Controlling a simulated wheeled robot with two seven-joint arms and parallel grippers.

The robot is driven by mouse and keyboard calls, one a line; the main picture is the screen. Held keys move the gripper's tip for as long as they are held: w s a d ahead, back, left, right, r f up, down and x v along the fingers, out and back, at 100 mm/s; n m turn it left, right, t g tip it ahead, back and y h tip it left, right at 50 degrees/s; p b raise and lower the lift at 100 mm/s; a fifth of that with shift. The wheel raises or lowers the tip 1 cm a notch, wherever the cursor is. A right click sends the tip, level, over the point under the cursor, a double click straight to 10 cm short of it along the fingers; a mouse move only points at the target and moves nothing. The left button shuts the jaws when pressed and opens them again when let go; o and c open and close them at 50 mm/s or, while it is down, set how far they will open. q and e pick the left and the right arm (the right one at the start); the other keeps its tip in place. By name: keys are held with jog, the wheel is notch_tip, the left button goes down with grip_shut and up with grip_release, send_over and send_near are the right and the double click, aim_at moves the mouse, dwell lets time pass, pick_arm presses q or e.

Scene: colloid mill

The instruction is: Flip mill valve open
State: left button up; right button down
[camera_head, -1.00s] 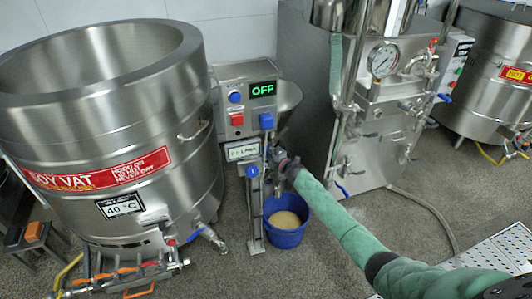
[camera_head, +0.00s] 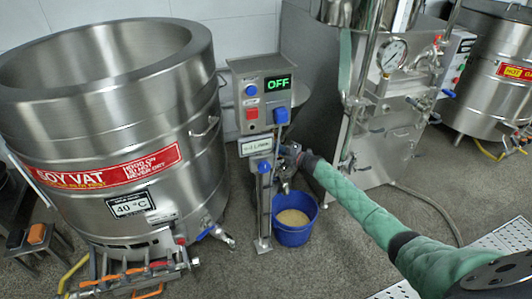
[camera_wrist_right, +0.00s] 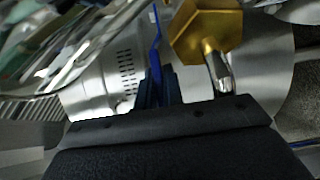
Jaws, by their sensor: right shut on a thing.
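The colloid mill's control box (camera_head: 262,92), with a green OFF display, stands on a steel post in the middle of the head view. My right gripper (camera_head: 288,152) reaches in from the right beside the post, above the blue bucket. In the wrist view, a thin blue valve lever (camera_wrist_right: 156,45) runs down between the dark fingers of my right gripper (camera_wrist_right: 158,88), which is shut on it. A brass hexagonal fitting (camera_wrist_right: 205,32) with a short metal stem is just right of the lever. In the head view my gripper and arm largely hide the valve. My left gripper is not in view.
A blue bucket (camera_head: 293,234) holding pale stuff stands on the floor below my gripper. The soy vat (camera_head: 105,120) is at the left, with hoses and pipes at its foot. A steel machine with a pressure gauge (camera_head: 392,55) stands close on the right.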

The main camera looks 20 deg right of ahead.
jog(key=shift+d+f+y, duration=0.2)
jog(key=shift+y, duration=0.2)
jog(key=shift+s+r+n+g, duration=0.1)
jog(key=shift+s+n+g, duration=0.05)
jog(key=shift+n+g, duration=0.15)
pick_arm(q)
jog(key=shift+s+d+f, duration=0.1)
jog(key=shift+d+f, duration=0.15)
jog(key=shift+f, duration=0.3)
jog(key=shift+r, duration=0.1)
pick_arm(e)
jog(key=c, duration=1.5)
grip_release()
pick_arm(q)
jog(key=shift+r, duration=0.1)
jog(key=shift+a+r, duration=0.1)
pick_arm(e)
jog(key=shift+a+r, duration=0.1)
jog(key=shift+r, duration=0.05)
